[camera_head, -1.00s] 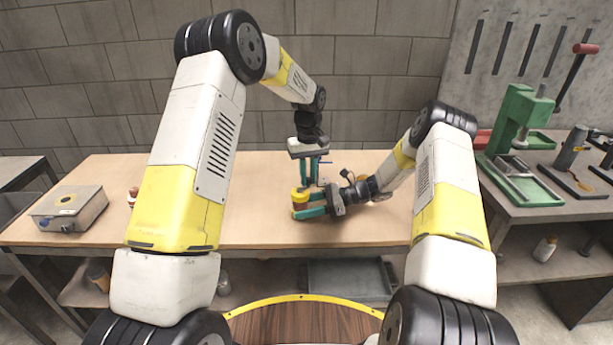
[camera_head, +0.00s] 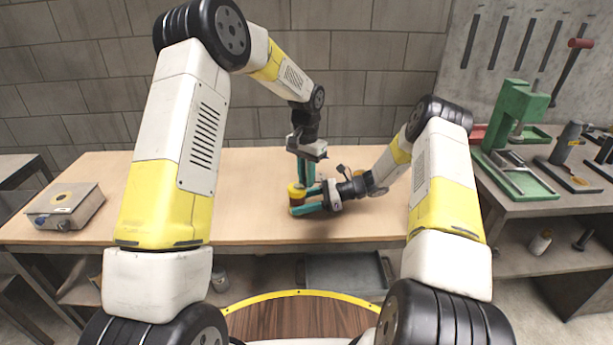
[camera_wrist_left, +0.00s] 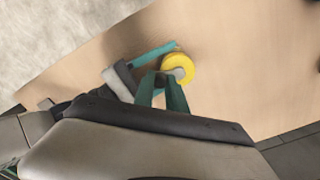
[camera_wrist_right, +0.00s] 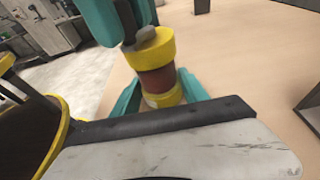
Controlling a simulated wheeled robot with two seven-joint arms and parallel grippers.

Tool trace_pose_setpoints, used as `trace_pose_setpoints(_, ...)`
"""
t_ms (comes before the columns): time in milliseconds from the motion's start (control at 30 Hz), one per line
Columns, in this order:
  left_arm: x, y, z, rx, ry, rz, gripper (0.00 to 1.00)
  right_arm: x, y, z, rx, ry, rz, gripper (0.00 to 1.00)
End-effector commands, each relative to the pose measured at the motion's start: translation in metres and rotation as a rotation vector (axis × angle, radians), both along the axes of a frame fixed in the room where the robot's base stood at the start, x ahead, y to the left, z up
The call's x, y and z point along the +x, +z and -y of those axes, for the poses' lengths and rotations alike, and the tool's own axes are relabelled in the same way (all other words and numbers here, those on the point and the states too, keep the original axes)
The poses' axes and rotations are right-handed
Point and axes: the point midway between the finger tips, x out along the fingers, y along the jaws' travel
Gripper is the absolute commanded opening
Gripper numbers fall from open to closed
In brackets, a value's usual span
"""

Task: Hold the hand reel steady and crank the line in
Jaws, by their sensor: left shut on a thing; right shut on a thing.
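The hand reel (camera_head: 297,197) stands upright on the wooden table, with yellow flanges and a reddish-brown middle. It shows closely in the right wrist view (camera_wrist_right: 157,75), and its yellow top shows in the left wrist view (camera_wrist_left: 181,68). My right gripper (camera_head: 304,203) comes in low from the right and is shut around the reel's body, one teal finger on each side. My left gripper (camera_head: 303,180) points down from above. Its teal fingers are shut at the reel's top, on the small crank (camera_wrist_right: 143,38), which they mostly hide. Any line cannot be made out.
A metal box (camera_head: 65,206) sits at the table's left end. Bare tabletop (camera_head: 245,215) lies left of the reel. A side bench with a green press (camera_head: 515,125) stands at the right. A grey bin (camera_head: 345,272) is on the shelf below.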

Motion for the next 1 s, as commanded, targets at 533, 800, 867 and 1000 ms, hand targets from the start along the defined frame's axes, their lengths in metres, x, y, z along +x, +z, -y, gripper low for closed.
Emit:
trace_pose_setpoints(533, -0.0061, 0.0009, -0.0029, -0.001, -0.233, 0.001, 0.0, -0.0002, -0.0006, 0.0001, -0.001, 0.0, -0.001, 0.29)
trace_pose_setpoints(800, -0.0064, 0.001, -0.0029, 0.0, -0.245, 0.001, 0.0, -0.0001, -0.0007, 0.0002, -0.001, 0.0, -0.001, 0.29)
trace_pose_setpoints(867, -0.0064, 0.001, -0.0029, 0.0, -0.244, 0.001, 0.0, -0.0001, -0.0007, 0.0002, -0.001, 0.0, -0.001, 0.29)
trace_pose_setpoints(1000, -0.0064, 0.001, -0.0029, -0.001, -0.244, 0.001, 0.0, -0.0001, -0.0007, 0.0002, -0.001, 0.0, -0.001, 0.29)
